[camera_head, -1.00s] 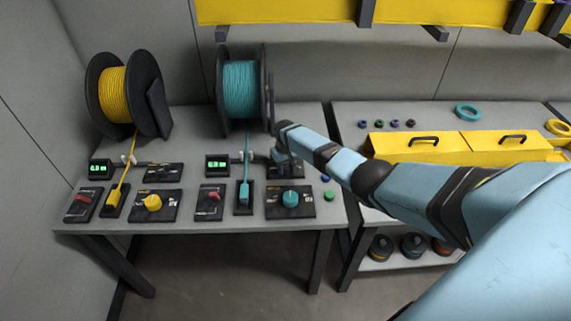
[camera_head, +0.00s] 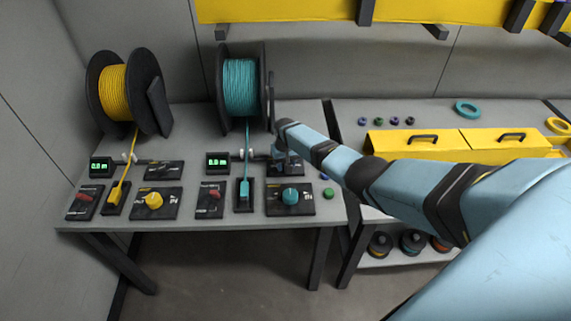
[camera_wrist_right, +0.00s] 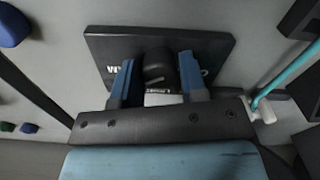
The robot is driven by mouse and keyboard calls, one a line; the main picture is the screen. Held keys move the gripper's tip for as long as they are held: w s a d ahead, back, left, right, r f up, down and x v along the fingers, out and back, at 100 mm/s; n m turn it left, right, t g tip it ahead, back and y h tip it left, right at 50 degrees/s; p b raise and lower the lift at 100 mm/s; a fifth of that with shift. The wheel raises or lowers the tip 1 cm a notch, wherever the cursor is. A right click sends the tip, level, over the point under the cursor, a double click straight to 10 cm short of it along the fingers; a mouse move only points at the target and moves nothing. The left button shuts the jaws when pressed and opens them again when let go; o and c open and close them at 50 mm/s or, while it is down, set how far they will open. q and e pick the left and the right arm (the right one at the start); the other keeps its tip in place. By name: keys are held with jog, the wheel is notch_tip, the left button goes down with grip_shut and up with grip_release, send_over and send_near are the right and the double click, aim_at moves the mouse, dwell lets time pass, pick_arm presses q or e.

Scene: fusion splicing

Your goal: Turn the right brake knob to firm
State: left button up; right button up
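The right brake knob (camera_wrist_right: 158,66) is a dark knob on a dark panel (camera_wrist_right: 215,50) with white lettering, partly covered, in the right wrist view. My right gripper (camera_wrist_right: 158,68) has its two blue fingers on either side of the knob, with narrow gaps appearing between fingers and knob. In the head view my right gripper (camera_head: 283,158) is over the panel behind the teal knob and hides the brake knob. The setting it points to cannot be read. My left gripper is not in view.
The teal spool (camera_head: 240,88) and its teal line stand just left of my gripper. A teal knob (camera_head: 290,196) sits in front. The yellow spool (camera_head: 114,92) and yellow knob (camera_head: 153,200) are further left. Yellow boxes (camera_head: 415,146) stand on the right-hand table.

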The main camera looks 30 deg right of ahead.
aim_at(285, 164)
jog(key=o, duration=0.3)
notch_tip(285, 164, up, 14)
jog(key=shift+f+p, duration=0.1)
jog(key=shift+p, duration=0.6)
